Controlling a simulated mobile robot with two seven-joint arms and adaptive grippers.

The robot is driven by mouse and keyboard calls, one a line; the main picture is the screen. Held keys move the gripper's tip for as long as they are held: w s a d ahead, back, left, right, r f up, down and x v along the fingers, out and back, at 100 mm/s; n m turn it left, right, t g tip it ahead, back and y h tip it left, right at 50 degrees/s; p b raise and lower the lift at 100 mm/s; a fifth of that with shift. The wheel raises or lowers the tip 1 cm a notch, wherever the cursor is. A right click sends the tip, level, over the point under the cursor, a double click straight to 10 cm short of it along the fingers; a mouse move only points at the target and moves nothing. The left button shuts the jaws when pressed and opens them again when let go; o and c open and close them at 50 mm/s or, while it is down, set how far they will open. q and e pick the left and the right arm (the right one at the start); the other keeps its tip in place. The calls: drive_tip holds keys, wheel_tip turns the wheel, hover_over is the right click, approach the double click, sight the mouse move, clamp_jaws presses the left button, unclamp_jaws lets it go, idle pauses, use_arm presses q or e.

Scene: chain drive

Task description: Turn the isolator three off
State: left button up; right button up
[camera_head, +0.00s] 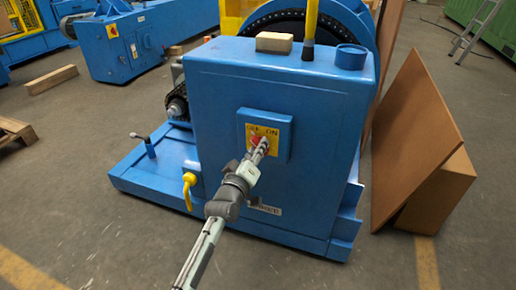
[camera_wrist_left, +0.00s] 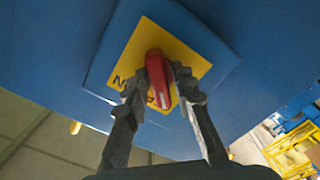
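The isolator is a red knob (camera_wrist_left: 158,78) on a yellow plate (camera_wrist_left: 192,52), set on a raised square panel of the blue housing. In the head view the red knob (camera_head: 257,140) shows partly behind my left gripper (camera_head: 262,147), and the plate carries lettering with "ON" at its upper right. In the left wrist view the two dark fingers of my left gripper (camera_wrist_left: 158,85) lie on either side of the knob, their tips against its sides. A pale mark shows at the knob's lower end there. The lettering is partly hidden by the fingers. My right gripper is in neither view.
On top of the housing (camera_head: 225,100) are a wooden block (camera_head: 274,42), a yellow-and-black handle (camera_head: 309,35) and a blue cup-like ring (camera_head: 350,57). A yellow valve handle (camera_head: 189,188) sticks out low on the left. Brown boards (camera_head: 415,140) lean at the right.

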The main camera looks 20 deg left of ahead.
use_arm(q)
drive_tip(key=shift+o, duration=0.6)
drive_tip(key=s, duration=1.2)
drive_tip(key=shift+a, duration=0.2)
drive_tip(key=s+f+m+g+p, duration=0.3)
drive_tip(key=s+f+m+g, duration=0.45)
drive_tip(key=s+f, duration=0.4)
drive_tip(key=s+a+f+m+g+y+p, duration=0.1)
drive_tip(key=s+a+f+g, duration=0.2)
drive_tip(key=s, duration=0.3)
drive_tip(key=s+a+f+m+g+y+p, duration=0.1)
drive_tip(key=s+a+f+m+g, duration=0.1)
drive_tip(key=s, duration=0.4)
wheel_tip(320, 180, down, 2)
drive_tip(key=shift+s+a+f+g, duration=0.15)
drive_tip(key=shift+s+a+g, duration=0.25)
drive_tip(key=shift+a+g, duration=0.65)
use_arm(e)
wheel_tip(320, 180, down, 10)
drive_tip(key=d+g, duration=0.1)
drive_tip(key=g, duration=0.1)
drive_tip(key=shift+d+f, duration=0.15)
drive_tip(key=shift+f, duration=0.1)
